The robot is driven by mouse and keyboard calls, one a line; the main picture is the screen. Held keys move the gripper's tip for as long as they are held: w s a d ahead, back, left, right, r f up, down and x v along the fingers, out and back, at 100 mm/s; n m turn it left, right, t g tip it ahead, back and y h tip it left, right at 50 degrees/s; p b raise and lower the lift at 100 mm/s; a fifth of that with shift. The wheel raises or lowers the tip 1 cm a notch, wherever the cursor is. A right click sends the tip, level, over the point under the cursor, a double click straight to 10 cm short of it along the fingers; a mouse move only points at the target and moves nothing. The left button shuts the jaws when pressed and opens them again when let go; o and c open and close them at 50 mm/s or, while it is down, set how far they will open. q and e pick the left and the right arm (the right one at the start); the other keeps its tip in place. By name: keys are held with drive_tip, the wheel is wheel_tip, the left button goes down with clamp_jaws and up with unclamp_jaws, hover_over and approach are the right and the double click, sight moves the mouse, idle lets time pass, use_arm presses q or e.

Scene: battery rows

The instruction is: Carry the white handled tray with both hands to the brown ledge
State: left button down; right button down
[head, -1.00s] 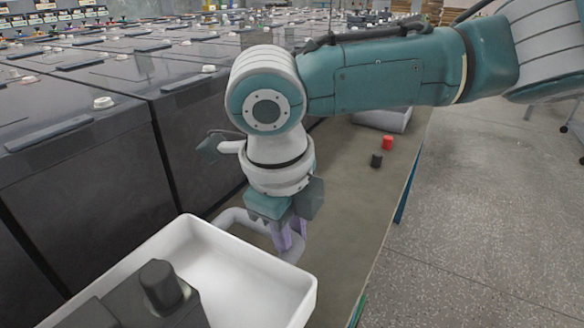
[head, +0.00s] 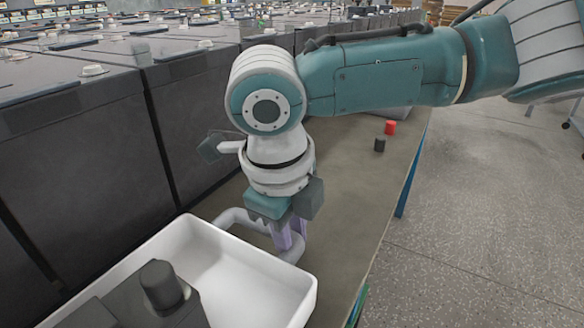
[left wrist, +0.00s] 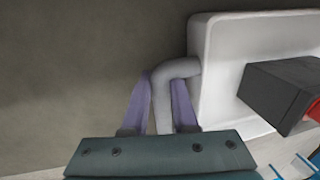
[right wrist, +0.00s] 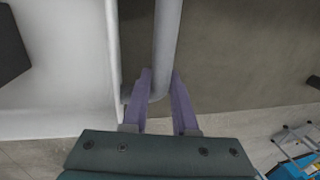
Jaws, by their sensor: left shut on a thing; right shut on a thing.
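The white handled tray (head: 255,285) is at the bottom of the head view, cut off by the frame edge. A dark block with a black round terminal (head: 160,285) lies in it; the left wrist view shows a dark block with a red part (left wrist: 285,95). My right gripper (head: 290,240) is shut on the grey handle (right wrist: 167,45) at the tray's far end. My left gripper (left wrist: 162,95) is shut on the other handle (left wrist: 170,70); it is out of the head view. The brown ledge (head: 345,190) runs beneath and beyond the tray; I cannot tell the gap between them.
Rows of large black batteries (head: 80,150) stand along the left. A red cap (head: 391,127) and a black cap (head: 379,145) sit on the ledge past my right arm. The grey floor (head: 480,220) at right is open. The ledge between tray and caps looks clear.

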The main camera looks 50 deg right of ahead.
use_arm(q)
drive_tip(key=c, duration=1.1)
unclamp_jaws()
drive_tip(key=shift+f, duration=0.25)
drive_tip(key=shift+c, duration=0.2)
use_arm(e)
drive_tip(key=c, duration=1.1)
unclamp_jaws()
drive_tip(key=shift+f, duration=0.25)
drive_tip(key=shift+c, duration=0.2)
use_arm(q)
drive_tip(key=o, duration=0.5)
drive_tip(key=shift+r, duration=0.1)
drive_tip(key=shift+c, duration=0.2)
use_arm(e)
drive_tip(key=o, duration=0.5)
drive_tip(key=shift+r, duration=0.1)
drive_tip(key=shift+c, duration=0.2)
drive_tip(key=shift+w, duration=0.1)
drive_tip(key=shift+a+r, duration=0.1)
drive_tip(key=shift+r, duration=0.3)
use_arm(q)
wheel_tip(320, 180, up, 12)
drive_tip(key=a, duration=0.2)
drive_tip(key=shift+s+a, duration=0.15)
use_arm(e)
wheel_tip(320, 180, up, 11)
drive_tip(key=a, duration=0.2)
drive_tip(key=shift+s, duration=0.25)
